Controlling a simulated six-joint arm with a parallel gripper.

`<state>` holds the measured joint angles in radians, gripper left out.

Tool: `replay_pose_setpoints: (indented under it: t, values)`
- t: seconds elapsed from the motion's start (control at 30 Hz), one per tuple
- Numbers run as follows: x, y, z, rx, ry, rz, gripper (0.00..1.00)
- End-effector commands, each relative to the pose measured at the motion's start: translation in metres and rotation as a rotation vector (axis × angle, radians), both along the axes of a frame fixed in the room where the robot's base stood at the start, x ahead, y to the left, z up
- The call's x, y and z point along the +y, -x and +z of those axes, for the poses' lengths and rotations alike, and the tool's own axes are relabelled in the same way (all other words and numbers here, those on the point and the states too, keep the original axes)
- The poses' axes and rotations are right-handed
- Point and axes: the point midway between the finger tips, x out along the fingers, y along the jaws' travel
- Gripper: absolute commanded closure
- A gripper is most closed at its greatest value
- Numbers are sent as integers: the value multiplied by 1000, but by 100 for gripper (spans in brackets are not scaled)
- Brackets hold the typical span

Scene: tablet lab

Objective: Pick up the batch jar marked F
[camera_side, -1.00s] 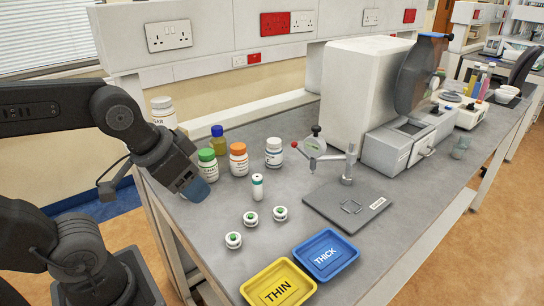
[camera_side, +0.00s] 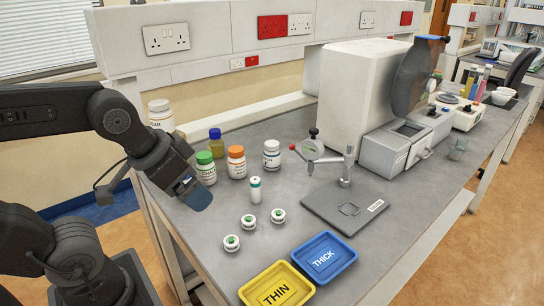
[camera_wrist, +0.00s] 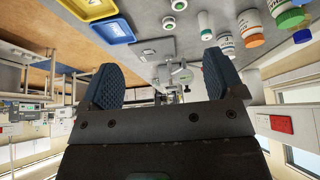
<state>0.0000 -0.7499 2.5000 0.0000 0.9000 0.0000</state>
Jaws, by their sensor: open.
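Three small white jars with green-marked lids stand on the bench: a near-left jar (camera_side: 231,243), a middle jar (camera_side: 248,222) and a right jar (camera_side: 278,216). Their letters are too small to read, so I cannot tell which is marked F. My gripper (camera_side: 198,198) hangs above the bench's left edge, left of and behind these jars, apart from them. In the wrist view my gripper (camera_wrist: 162,82) has its two blue pads wide apart with nothing between them. That view is upside down and shows two of the small jars (camera_wrist: 169,22) near its top edge.
A white vial (camera_side: 255,190) and green-capped (camera_side: 206,168), orange-capped (camera_side: 236,163) and white-capped (camera_side: 272,155) bottles stand near my gripper. Yellow (camera_side: 245,297) and blue (camera_side: 351,268) trays lie in front. A gauge stand (camera_side: 346,205) is to the right.

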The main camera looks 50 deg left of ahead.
Motion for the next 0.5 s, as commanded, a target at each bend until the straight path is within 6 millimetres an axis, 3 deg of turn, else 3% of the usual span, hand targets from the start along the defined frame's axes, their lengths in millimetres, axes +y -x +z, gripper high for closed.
replay_pose_setpoints:
  t: [0.17, 0.27, 0.37, 0.5]
  values:
    - [1, -2, 2, 1, 0, 7, 12]
    - [4, -15, 10, 10, 3, 42, 12]
    - [13, -43, 23, 30, 12, 117, 12]
    - [32, -99, 40, 58, 24, 266, 12]
